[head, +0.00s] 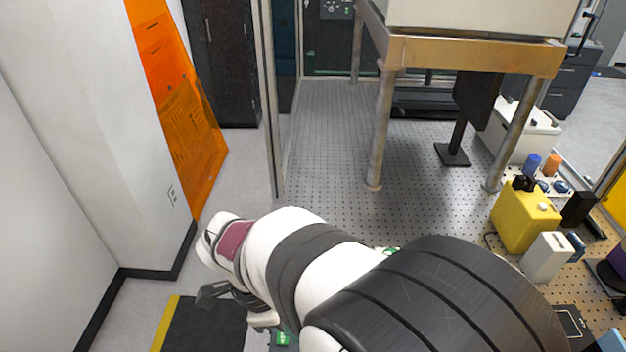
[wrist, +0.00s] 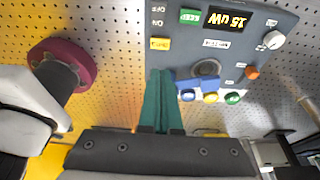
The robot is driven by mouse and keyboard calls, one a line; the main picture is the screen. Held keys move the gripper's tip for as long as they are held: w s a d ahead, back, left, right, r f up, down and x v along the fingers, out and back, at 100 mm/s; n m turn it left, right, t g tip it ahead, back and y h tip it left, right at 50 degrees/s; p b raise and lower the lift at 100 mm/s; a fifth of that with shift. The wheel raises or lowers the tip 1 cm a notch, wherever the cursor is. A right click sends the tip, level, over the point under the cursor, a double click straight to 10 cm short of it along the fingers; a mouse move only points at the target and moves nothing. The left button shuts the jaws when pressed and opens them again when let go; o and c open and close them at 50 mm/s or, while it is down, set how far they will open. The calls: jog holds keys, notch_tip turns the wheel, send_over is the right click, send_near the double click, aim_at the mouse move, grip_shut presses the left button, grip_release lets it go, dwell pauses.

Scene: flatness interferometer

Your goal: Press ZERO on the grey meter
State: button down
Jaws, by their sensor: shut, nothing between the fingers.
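The grey meter (wrist: 225,62) fills the upper right of the wrist view, its lettering upside down. Its lit display (wrist: 226,20) shows yellow digits that seem to read 15 uW. A yellow button (wrist: 160,43) and a green button (wrist: 190,16) are on its left part; their small lettering is hard to read, so I cannot be sure which is ZERO. My gripper (wrist: 159,74) is shut and empty, its teal fingertips just below the yellow button in the picture. I cannot tell whether they touch the meter. In the head view my arm hides most of this area.
The meter also has a black socket (wrist: 207,68), an orange button (wrist: 252,72) and a white knob (wrist: 274,40). A maroon ring-shaped part (wrist: 84,60) stands left on the perforated table. In the head view, a yellow box (head: 522,222) and white box (head: 547,257) stand right.

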jog(key=x, duration=0.6)
jog(key=a+x, duration=0.1)
jog(key=x, duration=0.2)
jog(key=shift+d+f, duration=0.1)
jog(key=shift+f, duration=0.6)
jog(key=shift+f, duration=1)
jog(key=d+v, duration=0.1)
jog(key=v, duration=1.3)
jog(key=shift+r, duration=0.35)
jog(key=shift+w+d, duration=0.1)
jog(key=s+d+r+n+y, duration=0.3)
jog(key=s+d+n+y, duration=0.2)
jog(key=s+d+n, duration=0.7)
jog(key=shift+s+r, duration=0.3)
jog(key=shift+s, duration=0.6)
